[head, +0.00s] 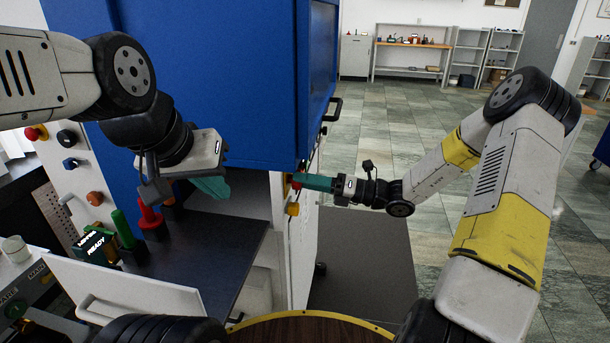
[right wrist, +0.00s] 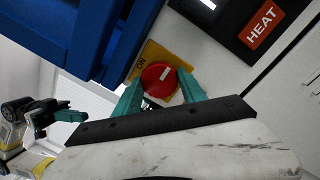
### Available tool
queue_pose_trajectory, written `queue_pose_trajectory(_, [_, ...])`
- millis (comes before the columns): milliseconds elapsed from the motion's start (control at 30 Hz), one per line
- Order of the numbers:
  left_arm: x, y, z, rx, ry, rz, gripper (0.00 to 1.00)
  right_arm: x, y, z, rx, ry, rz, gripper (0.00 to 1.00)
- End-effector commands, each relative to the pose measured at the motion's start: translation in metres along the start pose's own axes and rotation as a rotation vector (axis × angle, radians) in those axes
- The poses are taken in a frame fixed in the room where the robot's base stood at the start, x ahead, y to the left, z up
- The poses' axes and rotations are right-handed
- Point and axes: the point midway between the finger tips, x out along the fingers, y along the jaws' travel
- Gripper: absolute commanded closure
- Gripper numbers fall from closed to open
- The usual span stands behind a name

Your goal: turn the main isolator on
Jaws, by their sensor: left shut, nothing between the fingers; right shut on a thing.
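The main isolator is a red round knob (right wrist: 160,78) on a yellow plate (right wrist: 150,54) in the right wrist view. The plate carries the word ON near its left edge, and the knob has a short white mark. My right gripper (right wrist: 158,92) is shut on the knob, one teal finger on each side. My left gripper (head: 212,188) is shut and empty in front of the press.
A dark panel with a red HEAT label (right wrist: 264,24) sits beside the isolator. Red and green posts (head: 123,228) stand on the dark shelf (head: 215,245) below my left gripper. A black handle (head: 333,108) juts from the press. Open floor lies to the right.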

Motion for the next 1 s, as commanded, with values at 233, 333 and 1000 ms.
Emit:
queue_pose_trajectory(233, [0.0, 0.0, 0.0, 0.0, 0.0, 0.0, 1.0, 0.0, 0.0, 0.0, 0.006, -0.002, 0.0, 0.92])
queue_pose_trajectory(333, [0.0, 0.0, 0.0, 0.0, 0.0, 0.0, 1.0, 0.0, 0.0, 0.0, 0.006, -0.002, 0.0, 0.92])
queue_pose_trajectory(1000, [0.0, 0.0, 0.0, 0.0, 0.0, 0.0, 1.0, -0.026, -0.001, 0.001, 0.004, -0.003, -0.004, 0.3])
